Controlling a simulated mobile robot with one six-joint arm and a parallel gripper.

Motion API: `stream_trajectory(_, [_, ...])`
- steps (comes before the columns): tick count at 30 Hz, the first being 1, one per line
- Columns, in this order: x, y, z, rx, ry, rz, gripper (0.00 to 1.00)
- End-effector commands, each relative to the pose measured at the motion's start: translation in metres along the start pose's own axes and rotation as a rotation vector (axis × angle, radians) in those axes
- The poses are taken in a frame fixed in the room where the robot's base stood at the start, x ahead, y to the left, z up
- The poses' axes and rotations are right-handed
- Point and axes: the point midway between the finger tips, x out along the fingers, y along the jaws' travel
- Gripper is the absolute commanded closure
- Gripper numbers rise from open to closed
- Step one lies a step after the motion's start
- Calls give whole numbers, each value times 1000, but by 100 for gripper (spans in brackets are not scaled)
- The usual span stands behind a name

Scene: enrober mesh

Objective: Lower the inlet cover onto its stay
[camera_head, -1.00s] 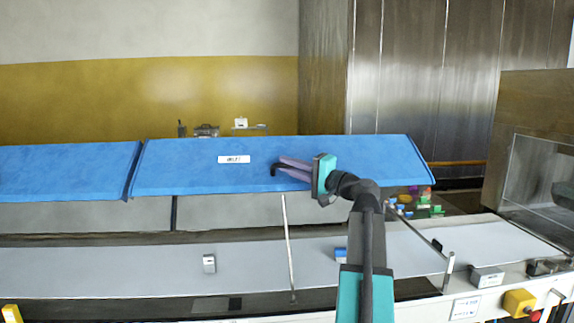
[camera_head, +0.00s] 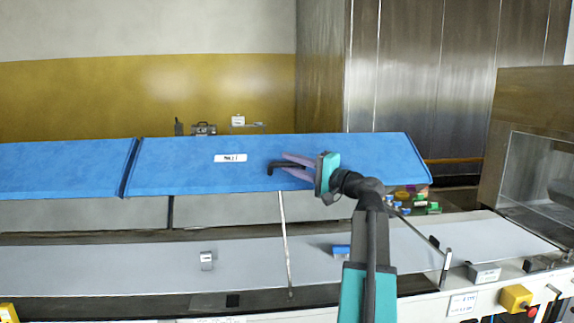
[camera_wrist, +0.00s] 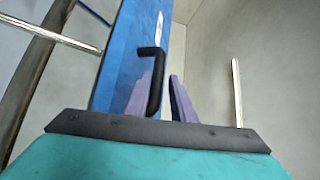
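The inlet cover (camera_head: 200,178) is a blue panel with a white label (camera_head: 230,158), raised and tilted above the conveyor. Its black handle (camera_head: 287,165) is at the right part of its face; it also shows in the wrist view (camera_wrist: 158,75). My gripper (camera_head: 296,166) is at the handle, its purple fingers apart. In the wrist view one finger lies to each side of the handle's near end; I cannot tell whether they touch it. A thin metal rod (camera_head: 285,245), possibly the stay, stands from the conveyor's front edge up to the cover's lower edge.
Another blue cover (camera_head: 60,168) adjoins on the left. The grey belt (camera_head: 110,265) carries a small grey block (camera_head: 206,260) and a blue-and-white one (camera_head: 341,251). A short post (camera_head: 446,267) and yellow box (camera_head: 515,298) are at front right. Colored pieces (camera_head: 415,203) lie behind.

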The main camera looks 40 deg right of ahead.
Motion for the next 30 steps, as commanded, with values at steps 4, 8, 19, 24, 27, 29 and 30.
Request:
stream_trajectory(4, [-23, 2, 0, -1, 4, 0, 78])
stream_trajectory(8, [-43, 2, 0, 0, 4, -1, 78])
stream_trajectory(19, [-94, 2, 0, 0, 1, 0, 78])
stream_trajectory(24, [-110, 2, 0, 1, 1, 0, 78])
stream_trajectory(27, [-115, 1, 0, 1, 1, 0, 78])
stream_trajectory(29, [-116, 1, 0, 1, 1, 0, 78])
stream_trajectory(30, [-117, 1, 0, 1, 1, 0, 78])
